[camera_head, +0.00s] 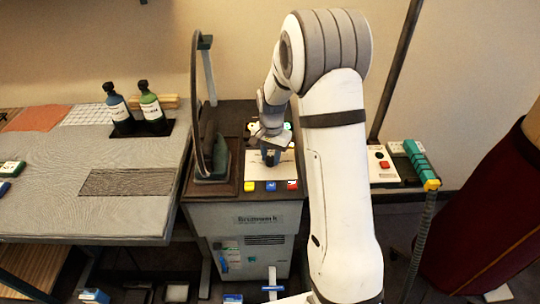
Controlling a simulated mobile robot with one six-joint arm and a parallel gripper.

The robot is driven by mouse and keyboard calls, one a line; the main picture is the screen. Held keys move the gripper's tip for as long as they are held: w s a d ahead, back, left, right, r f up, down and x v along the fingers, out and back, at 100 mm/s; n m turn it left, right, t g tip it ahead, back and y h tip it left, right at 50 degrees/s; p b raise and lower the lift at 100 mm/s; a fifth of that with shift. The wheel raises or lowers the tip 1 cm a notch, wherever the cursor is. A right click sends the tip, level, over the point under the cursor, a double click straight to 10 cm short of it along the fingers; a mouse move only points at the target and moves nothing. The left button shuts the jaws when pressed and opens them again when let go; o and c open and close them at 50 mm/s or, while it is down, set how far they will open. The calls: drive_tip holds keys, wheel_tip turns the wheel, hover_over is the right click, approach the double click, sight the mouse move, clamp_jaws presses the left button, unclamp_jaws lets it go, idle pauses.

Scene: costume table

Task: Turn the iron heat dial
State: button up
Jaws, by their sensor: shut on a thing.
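The iron station is a grey cabinet (243,228) with a dark top. A dark iron (212,155) stands on its pad at the left of that top. A white control panel (256,172) lies to the right of the iron, with yellow, blue and red buttons along its front edge. My gripper (270,150) points down over this panel, shut on a small dark blue knob, the heat dial (270,157). The arm and gripper hide part of the panel, and the dial's marking is too small to read.
A grey padded table (125,205) with two bottles, blue (117,103) and green (150,103), stands left. A small white box with a red button (383,164) and a teal bar (420,163) are right. A dark pole rises behind my arm.

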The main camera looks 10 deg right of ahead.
sight(271, 158)
drive_tip(key=o, duration=1)
drive_tip(key=shift+c, duration=0.2)
drive_tip(key=shift+r+b, duration=0.3)
drive_tip(key=shift+r, duration=3.65)
drive_tip(key=shift+s, duration=0.1)
drive_tip(key=s+r+n+t, duration=0.1)
drive_tip(key=s+r+n, duration=0.2)
drive_tip(key=s, duration=1)
drive_tip(key=s+r+n+t, duration=0.1)
drive_tip(key=s+r+n, duration=0.3)
drive_tip(key=s, duration=0.9)
wheel_tip(271, 158, up, 2)
drive_tip(key=shift+s+a+r+n+t, duration=0.1)
drive_tip(key=shift+s+a+n+t, duration=0.05)
drive_tip(key=shift+s+n+t, duration=0.2)
